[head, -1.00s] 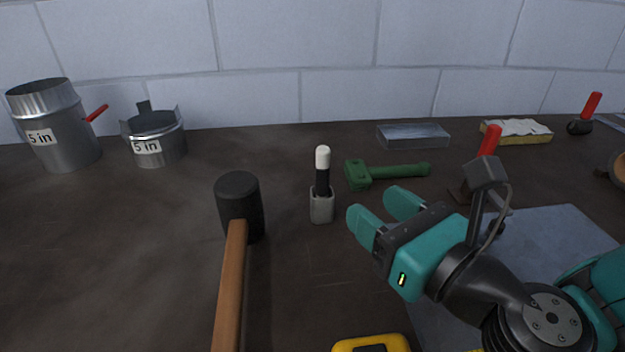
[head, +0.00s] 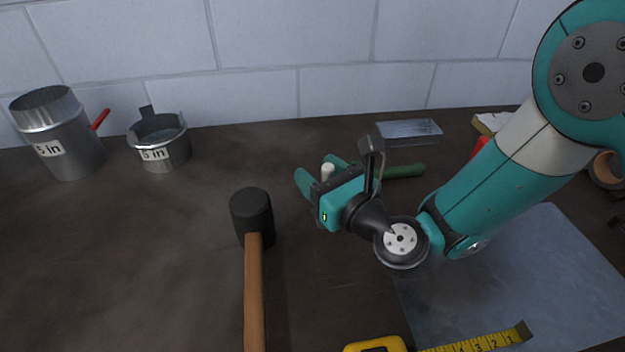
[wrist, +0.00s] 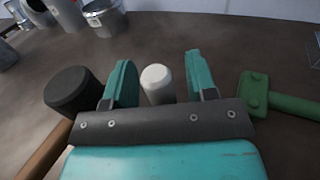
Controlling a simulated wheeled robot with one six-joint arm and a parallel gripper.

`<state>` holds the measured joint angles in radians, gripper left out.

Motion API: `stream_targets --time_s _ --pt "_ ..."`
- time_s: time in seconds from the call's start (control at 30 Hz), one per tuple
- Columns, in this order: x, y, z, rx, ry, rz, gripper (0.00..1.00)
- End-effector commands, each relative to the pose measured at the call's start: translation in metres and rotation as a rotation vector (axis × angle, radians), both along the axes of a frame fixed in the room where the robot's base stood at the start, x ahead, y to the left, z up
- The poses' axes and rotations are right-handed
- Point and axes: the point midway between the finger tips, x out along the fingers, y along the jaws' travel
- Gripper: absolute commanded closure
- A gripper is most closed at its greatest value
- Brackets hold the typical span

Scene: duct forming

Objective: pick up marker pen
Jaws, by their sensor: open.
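In the wrist view the white top of the marker pen (wrist: 157,84) stands between the two teal fingers. My gripper (head: 318,172) is open, with a finger on either side of the pen. In the wrist view my gripper (wrist: 160,80) shows gaps between the pen and both fingers, wider on the right. The pen's grey holder is hidden.
A black-headed mallet (head: 252,215) lies close left of my gripper. A green tool (head: 405,171) lies behind and right. A clear block (head: 408,132) and two metal duct pieces (head: 62,140) (head: 160,142) stand farther back. A yellow tape measure (head: 375,345) lies in front.

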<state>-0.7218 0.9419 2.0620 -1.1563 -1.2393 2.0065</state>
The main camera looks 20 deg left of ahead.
Motion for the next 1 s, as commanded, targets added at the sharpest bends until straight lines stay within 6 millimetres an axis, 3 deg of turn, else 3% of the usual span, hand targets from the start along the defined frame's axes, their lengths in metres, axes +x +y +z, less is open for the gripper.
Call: stream_targets --time_s 0.2,0.43,0.77,1.0 --pt "0.003 -0.003 -0.001 0.000 0.000 -0.007 0.48" --pt "0.002 -0.002 -0.001 0.000 0.000 -0.006 0.99" --pt "0.001 0.000 0.001 0.000 0.000 -0.002 1.00" --pt "0.001 0.000 0.025 0.001 -0.002 -0.002 1.00"
